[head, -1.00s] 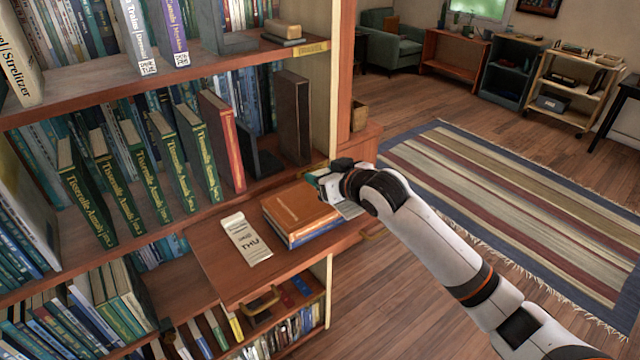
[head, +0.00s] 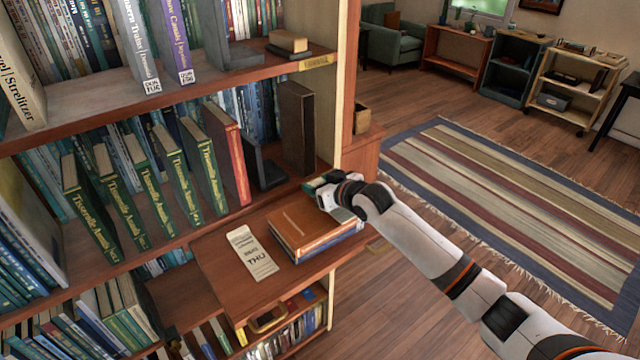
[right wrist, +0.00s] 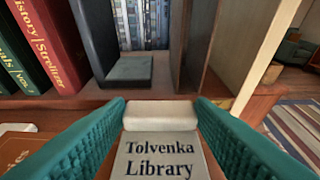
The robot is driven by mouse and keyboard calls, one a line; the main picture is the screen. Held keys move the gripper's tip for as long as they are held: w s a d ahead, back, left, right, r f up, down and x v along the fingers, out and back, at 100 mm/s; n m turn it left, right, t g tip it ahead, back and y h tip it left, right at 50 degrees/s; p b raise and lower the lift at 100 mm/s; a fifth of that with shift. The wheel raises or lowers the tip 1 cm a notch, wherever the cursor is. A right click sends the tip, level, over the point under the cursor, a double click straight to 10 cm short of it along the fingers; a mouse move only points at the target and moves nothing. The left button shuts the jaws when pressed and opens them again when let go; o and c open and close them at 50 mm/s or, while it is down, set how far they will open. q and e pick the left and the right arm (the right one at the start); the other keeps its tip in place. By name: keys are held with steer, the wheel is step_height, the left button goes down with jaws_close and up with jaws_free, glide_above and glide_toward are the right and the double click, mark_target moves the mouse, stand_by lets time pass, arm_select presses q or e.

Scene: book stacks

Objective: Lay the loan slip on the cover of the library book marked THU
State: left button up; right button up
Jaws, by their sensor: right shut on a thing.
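My right gripper (head: 322,190) is at the right end of a small book stack on the pull-out board. In the right wrist view its teal fingers (right wrist: 160,125) are shut on a pale loan slip (right wrist: 163,158) with a thick white top edge, printed "Tolvenka Library"; its lower part is cut off. A similar slip (head: 251,253) reading THU lies flat on the board, left of the stack. The stack has a brown book (head: 302,228) on top of a blue one (head: 318,246). I cannot read a THU mark on any book. My left gripper is out of view.
The pull-out board (head: 212,262) has bare room around the flat slip. Behind it stand green books (head: 160,180), a red book (head: 230,150), a dark bookend (head: 262,170) and a dark upright volume (head: 297,125). Open floor lies to the right.

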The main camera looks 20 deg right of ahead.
steer(key=shift+s+f, duration=0.1)
steer(key=shift+f, duration=0.25)
steer(key=shift+f, duration=0.15)
steer(key=o, duration=0.9)
